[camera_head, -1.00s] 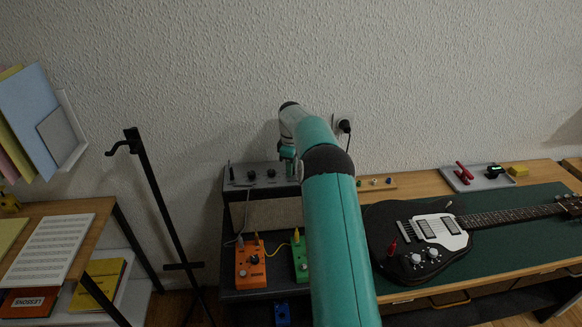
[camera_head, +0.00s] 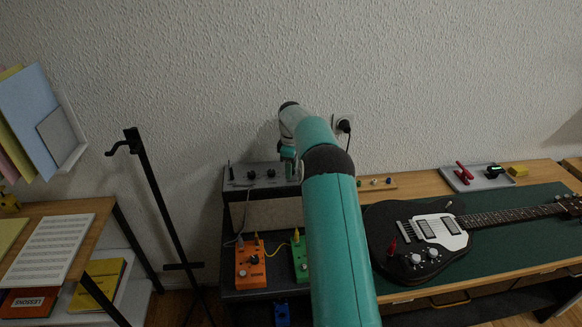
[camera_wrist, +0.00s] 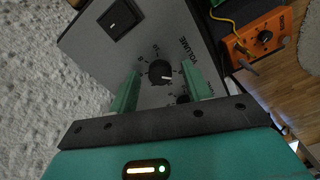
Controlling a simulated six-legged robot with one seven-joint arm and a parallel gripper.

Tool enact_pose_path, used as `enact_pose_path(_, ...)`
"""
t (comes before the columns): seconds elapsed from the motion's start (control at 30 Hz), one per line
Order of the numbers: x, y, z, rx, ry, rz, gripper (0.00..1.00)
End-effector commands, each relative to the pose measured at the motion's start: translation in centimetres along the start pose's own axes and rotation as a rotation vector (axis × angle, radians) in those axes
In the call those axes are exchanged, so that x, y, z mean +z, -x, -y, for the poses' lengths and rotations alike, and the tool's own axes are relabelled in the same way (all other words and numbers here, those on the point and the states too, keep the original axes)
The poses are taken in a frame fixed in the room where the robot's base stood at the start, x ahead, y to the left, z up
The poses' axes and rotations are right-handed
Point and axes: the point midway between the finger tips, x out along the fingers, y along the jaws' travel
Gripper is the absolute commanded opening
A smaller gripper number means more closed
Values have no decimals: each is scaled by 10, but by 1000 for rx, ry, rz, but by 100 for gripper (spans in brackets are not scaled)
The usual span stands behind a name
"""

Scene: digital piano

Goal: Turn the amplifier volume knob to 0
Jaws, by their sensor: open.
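The amplifier (camera_head: 262,180) stands against the wall, its grey top panel carrying dark knobs. In the wrist view the panel (camera_wrist: 110,55) is tilted and the black volume knob (camera_wrist: 160,72) sits beside the word VOLUME, a pale mark on it pointing right. A second dark knob (camera_wrist: 183,99) shows partly behind my right finger. My gripper (camera_wrist: 159,84) is open, its two green fingers either side of the volume knob in the picture, with gaps between. Whether the fingertips are level with the knob I cannot tell. In the head view my gripper (camera_head: 288,160) is over the amplifier's right part, partly hidden by my arm.
A black rocker switch (camera_wrist: 119,19) is on the panel. An orange pedal (camera_head: 250,266) and a green pedal (camera_head: 300,258) with cables stand in front of the amplifier. A guitar (camera_head: 420,240) lies on the right. A black stand (camera_head: 160,205) is to the left.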

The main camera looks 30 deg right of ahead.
Motion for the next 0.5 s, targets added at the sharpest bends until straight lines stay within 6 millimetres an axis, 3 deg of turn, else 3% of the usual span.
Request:
enact_pose_path(0.23,0,24,0,2,0,-1,49)
enact_pose_path(0.5,-1,83,0,3,0,-2,49)
